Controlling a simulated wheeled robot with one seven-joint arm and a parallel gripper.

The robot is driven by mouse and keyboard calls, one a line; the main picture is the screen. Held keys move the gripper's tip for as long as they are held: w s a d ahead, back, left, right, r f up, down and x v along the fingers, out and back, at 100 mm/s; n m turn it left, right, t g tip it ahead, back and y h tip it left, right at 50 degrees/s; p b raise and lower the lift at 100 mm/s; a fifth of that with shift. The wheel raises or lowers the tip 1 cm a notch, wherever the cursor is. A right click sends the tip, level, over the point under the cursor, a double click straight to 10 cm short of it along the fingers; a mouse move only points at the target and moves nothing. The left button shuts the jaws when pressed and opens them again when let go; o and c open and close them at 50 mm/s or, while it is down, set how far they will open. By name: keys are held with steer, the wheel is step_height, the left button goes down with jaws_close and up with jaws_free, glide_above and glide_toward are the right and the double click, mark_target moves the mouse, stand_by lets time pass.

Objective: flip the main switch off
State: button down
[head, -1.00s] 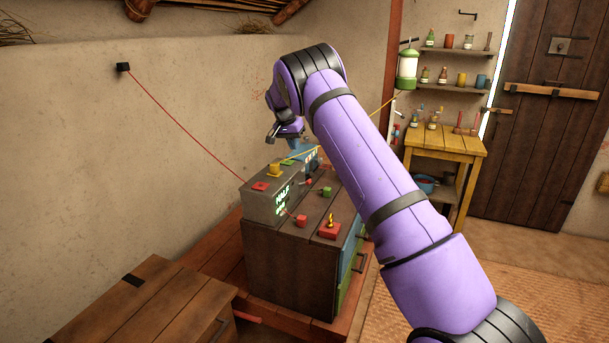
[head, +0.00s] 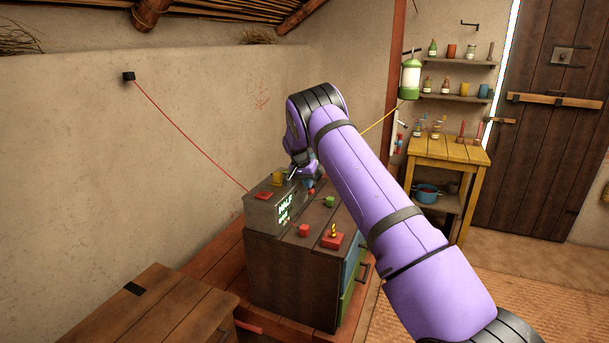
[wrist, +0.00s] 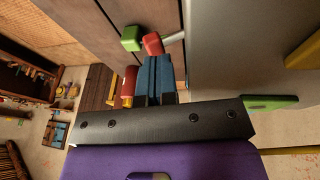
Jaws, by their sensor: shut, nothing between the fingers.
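The grey box (head: 268,214), with a lit display reading HALF, stands on the dark wooden chest (head: 290,268). In the wrist view, a pale rod with a red end (wrist: 153,43) sticks out from the grey box's side (wrist: 228,50); it looks like the switch lever. My gripper (wrist: 156,62) is shut and empty, its blue fingertips close to the red end; I cannot tell if they touch. In the head view, my gripper (head: 303,181) is low behind the box, its fingertips mostly hidden. A red piece (head: 311,191) shows just below it.
On the chest top are a green block (head: 329,202), a red block (head: 304,230) and a red box with a yellow peg (head: 333,240). A yellow knob (head: 278,178) and red pad (head: 263,196) top the grey box. A red cord (head: 190,136) runs to the wall.

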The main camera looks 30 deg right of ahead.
mark_target(312, 191)
steer(key=shift+s+d+f, duration=0.1)
steer(key=shift+s+f, duration=0.05)
steer(key=shift+f, duration=0.15)
steer(key=shift+s+d+f+t+y, duration=0.15)
steer(key=shift+s+d+t+y, duration=0.1)
steer(key=shift+t+y, duration=0.2)
stand_by(0.3)
steer(key=shift+s+d+f+m+t+y, duration=0.2)
steer(key=shift+s+t+y, duration=0.1)
steer(key=shift+t, duration=0.2)
steer(key=shift+s+d+f+m+t+y, duration=0.15)
steer(key=shift+d+f+t+y, duration=0.1)
steer(key=shift+t, duration=0.2)
steer(key=shift+s+d+f+m+t+y, duration=0.2)
steer(key=shift+f+t+y, duration=0.25)
steer(key=shift+t+y, duration=0.25)
steer(key=shift+s+d+f+m+t+y, duration=0.1)
steer(key=shift+s+f+t+y, duration=0.1)
steer(key=shift+f+t+y, duration=0.45)
steer(key=shift+a+t, duration=0.15)
steer(key=shift+t, duration=0.1)
steer(key=shift+s+f, duration=0.1)
steer(key=shift+f, duration=0.05)
steer(key=shift+w+a+r, duration=0.35)
steer(key=shift+w+r, duration=0.05)
steer(key=shift+w, duration=0.2)
